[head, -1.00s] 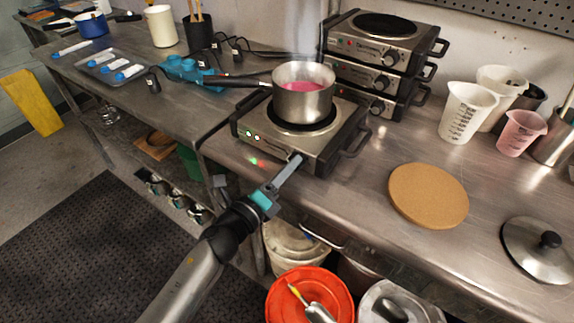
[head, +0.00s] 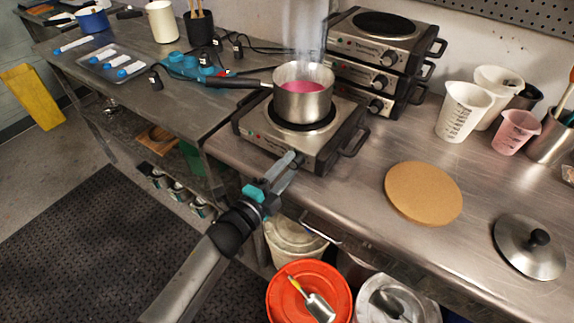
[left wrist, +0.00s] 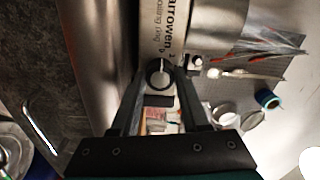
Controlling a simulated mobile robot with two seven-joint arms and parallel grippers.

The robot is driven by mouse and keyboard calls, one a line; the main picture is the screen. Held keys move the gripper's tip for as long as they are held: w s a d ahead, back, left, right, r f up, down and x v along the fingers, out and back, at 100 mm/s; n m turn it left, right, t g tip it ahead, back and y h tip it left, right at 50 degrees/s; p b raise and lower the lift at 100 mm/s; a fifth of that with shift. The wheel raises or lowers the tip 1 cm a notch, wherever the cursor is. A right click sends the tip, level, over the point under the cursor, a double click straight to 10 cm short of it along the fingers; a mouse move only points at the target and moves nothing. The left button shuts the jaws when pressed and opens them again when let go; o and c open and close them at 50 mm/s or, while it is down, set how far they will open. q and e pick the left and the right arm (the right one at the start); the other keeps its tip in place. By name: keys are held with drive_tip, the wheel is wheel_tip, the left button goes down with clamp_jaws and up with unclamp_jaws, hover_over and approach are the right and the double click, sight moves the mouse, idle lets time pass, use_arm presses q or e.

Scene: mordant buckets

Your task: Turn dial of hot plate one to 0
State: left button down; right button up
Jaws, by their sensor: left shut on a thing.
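Hot plate one (head: 262,143) stands at the front edge of the steel bench, a saucepan (head: 303,103) of pink liquid on its burner. My left gripper (head: 290,160) reaches the right part of its front panel. In the left wrist view the round dial (left wrist: 160,74) sits between the two fingertips, and the left gripper (left wrist: 159,82) is shut on it. A pale mark on the dial points toward the top of that view. The scale numbers are too small to read. In the head view the fingers hide the dial. My right gripper is out of view.
Stacked hot plates (head: 376,60) stand behind at the right. A cork mat (head: 424,192), a lid (head: 530,246) and measuring jugs (head: 465,112) are on the right of the bench. An orange bucket (head: 308,290) stands below. The saucepan's handle extends left.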

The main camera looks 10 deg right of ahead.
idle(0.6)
use_arm(q)
drive_tip(key=shift+c, duration=2)
unclamp_jaws()
